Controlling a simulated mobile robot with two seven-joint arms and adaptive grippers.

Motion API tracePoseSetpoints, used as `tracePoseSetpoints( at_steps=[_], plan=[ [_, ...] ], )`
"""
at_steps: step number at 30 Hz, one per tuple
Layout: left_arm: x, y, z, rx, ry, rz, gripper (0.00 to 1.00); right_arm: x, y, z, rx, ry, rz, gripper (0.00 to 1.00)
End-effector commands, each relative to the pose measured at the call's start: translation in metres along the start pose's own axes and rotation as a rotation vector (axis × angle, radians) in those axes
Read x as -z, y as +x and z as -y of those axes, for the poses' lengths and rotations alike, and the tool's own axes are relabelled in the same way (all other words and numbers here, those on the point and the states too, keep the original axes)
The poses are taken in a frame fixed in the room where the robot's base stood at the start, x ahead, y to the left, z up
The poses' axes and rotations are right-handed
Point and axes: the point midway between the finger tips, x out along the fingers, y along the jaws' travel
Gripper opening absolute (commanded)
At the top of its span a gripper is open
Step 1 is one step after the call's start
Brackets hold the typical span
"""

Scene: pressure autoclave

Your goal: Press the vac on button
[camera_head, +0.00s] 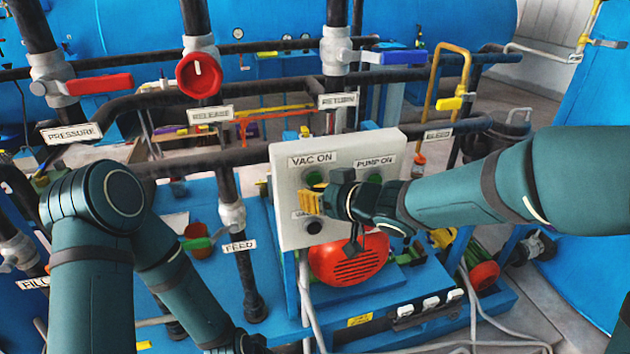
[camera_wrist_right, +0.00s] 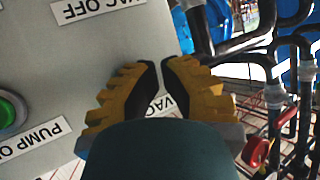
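The grey-white control panel (camera_head: 290,225) has a VAC ON label (camera_head: 312,160) at its upper left. The green VAC ON button (camera_head: 315,177) is partly visible below that label. My right gripper (camera_head: 312,200) has its yellow fingertips over the panel's left part, at the button's lower edge; I cannot tell whether they touch it. In the right wrist view the right gripper (camera_wrist_right: 160,68) has its two fingertips together with nothing held, and a VAC label (camera_wrist_right: 178,100) shows partly between the fingers. The VAC ON button is hidden there. My left gripper is out of view.
The green PUMP ON button (camera_head: 374,178) sits right of my gripper, and a dark button (camera_head: 315,227) sits below it. Pipes with a red wheel valve (camera_head: 199,75) and a blue-handled valve (camera_head: 394,57) stand behind. A red motor (camera_head: 350,265) lies under the panel.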

Motion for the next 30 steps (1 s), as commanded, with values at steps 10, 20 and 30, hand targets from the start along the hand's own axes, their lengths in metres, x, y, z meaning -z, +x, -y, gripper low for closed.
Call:
tracePoseSetpoints(
  at_steps=[10,20,30],
  plan=[
    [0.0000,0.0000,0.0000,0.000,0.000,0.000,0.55,0.0001,0.0000,0.0000,0.000,0.000,0.000,0.00],
    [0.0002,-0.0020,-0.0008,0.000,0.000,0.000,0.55,0.0013,0.0015,-0.0010,-0.001,0.000,0.000,0.00],
    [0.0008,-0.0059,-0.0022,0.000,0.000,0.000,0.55,0.0037,0.0068,-0.0037,0.000,0.001,0.000,0.00]
  ],
)
